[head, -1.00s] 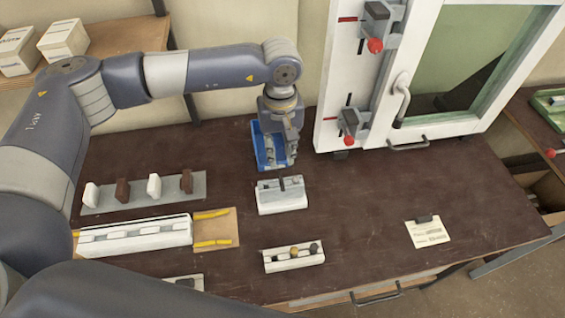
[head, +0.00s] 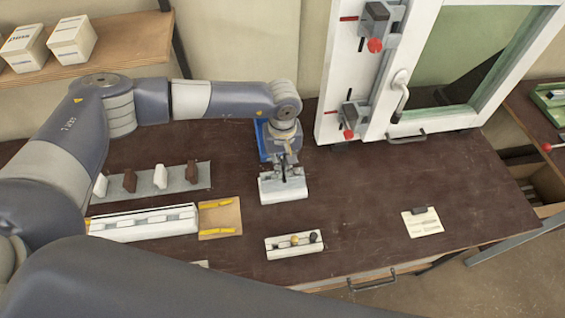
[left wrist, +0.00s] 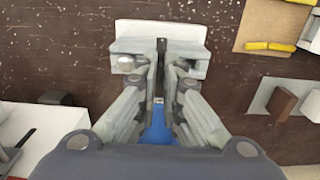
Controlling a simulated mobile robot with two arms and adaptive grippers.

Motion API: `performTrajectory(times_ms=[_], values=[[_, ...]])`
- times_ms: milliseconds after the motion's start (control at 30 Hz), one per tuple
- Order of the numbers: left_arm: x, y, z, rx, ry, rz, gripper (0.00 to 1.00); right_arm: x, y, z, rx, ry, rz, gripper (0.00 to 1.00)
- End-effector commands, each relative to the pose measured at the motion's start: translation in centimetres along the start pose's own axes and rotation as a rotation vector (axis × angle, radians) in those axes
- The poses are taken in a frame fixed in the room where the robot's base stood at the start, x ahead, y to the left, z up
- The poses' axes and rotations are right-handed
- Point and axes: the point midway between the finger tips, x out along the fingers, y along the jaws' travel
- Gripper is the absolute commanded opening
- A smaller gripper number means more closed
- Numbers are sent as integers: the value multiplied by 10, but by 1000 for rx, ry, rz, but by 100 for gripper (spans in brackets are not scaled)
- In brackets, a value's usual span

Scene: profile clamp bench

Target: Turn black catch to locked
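A pale block (head: 284,197) stands on the bench, with a thin dark upright piece across its middle. I cannot tell if this piece is the black catch. In the left wrist view the dark piece (left wrist: 161,46) lies between the fingertips, with the pale block (left wrist: 184,31) around it. My left gripper (head: 283,176) points down over the block; in the left wrist view (left wrist: 161,68) its fingers are apart, with a narrow gap. Contact cannot be made out. A small rail (head: 294,251) nearer the front carries a pale, a yellow and a black knob (head: 313,238). My right gripper is out of view.
A blue tray (head: 261,140) lies behind the left gripper. A white window frame (head: 345,70) with red-knobbed clamps stands at the back right. A grey strip with brown and white blocks (head: 190,171) and a long white profile (head: 145,222) are left.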

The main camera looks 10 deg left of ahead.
Motion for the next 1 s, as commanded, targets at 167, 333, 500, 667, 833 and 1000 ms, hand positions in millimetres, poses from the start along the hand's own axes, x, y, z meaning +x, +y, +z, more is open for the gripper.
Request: performTrajectory(times_ms=[167, 333, 500, 667, 833, 1000], values=[[0, 0, 0, 0, 0, 0, 0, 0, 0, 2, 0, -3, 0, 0], [0, 0, 0, -9, 0, 0, 0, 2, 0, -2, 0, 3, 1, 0], [2, 0, 0, -54, 1, 2, 0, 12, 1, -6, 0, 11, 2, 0], [5, 1, 0, -145, 1, 3, 0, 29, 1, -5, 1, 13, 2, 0], [6, 1, 0, -288, 1, 3, 0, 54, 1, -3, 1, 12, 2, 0], [6, 1, -1, -449, 2, 4, 0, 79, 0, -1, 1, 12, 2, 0]])
